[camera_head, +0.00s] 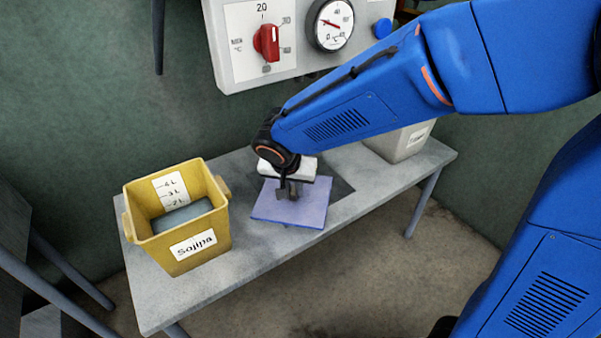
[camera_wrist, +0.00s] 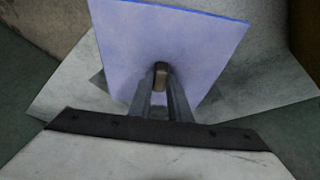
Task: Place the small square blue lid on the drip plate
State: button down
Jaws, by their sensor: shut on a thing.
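The small square blue lid (camera_head: 305,208) shows as a flat lilac-blue square over the grey bench in the head view.
A pale grey container (camera_head: 398,142) stands at the back right, partly behind my arm. A control panel (camera_head: 235,45) with a red knob and gauge is behind.

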jog(key=w, duration=0.3)
jog(key=w+d, duration=0.1)
jog(key=w, duration=0.2)
jog(key=w+d, duration=0.1)
jog(key=w, duration=0.2)
jog(key=shift+w, duration=0.4)
jog(key=shift+f, duration=1.75)
jog(key=shift+f, duration=0.1)
jog(key=c, duration=1.6)
grip_release()
jog(key=shift+c, duration=0.2)
jog(key=shift+s+a+r, duration=0.1)
jog(key=shift+r, duration=0.45)
jog(key=v, duration=0.4)
jog(key=shift+r, duration=0.25)
send_over(292, 202)
jog(key=s, duration=0.2)
jog(key=shift+a+f, duration=0.2)
